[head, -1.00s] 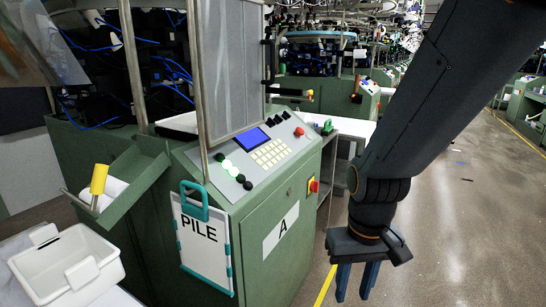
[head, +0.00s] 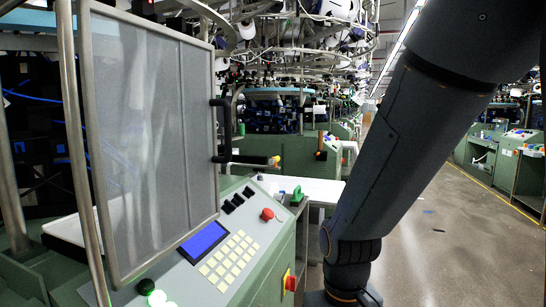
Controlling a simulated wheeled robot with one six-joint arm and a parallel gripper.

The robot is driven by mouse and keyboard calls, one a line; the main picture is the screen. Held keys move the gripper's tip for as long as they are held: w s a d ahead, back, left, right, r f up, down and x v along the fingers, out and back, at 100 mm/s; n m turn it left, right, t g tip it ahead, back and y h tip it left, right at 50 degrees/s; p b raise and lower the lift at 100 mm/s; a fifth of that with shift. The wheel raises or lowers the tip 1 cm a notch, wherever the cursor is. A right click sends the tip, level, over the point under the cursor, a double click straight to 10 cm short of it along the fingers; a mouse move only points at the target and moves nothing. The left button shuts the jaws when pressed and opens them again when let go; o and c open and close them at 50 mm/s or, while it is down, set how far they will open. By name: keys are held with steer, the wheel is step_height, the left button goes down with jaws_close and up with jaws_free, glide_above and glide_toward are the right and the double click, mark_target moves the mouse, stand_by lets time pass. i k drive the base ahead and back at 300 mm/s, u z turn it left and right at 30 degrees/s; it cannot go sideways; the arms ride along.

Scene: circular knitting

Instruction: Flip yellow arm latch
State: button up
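A dark horizontal latch arm with a yellow-orange tip (head: 275,160) sticks out to the right from the edge of the grey mesh door (head: 155,140), below its black handle (head: 227,122). The door looks closed in its metal frame, though I cannot tell how the latch engages. My arm comes down on the right side of the picture, apart from the latch and to its right. My gripper's fingers are below the bottom edge, so their opening is hidden.
A green control console (head: 228,255) with a blue screen, yellow keys and a red button stands below the door. A small green item (head: 297,194) is behind it, near a white tabletop (head: 318,190).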

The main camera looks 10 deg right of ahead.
mark_target(271, 162)
steer(key=k, duration=1.1)
steer(key=z, duration=0.45)
steer(key=i, duration=1.7)
steer(key=u, duration=0.65)
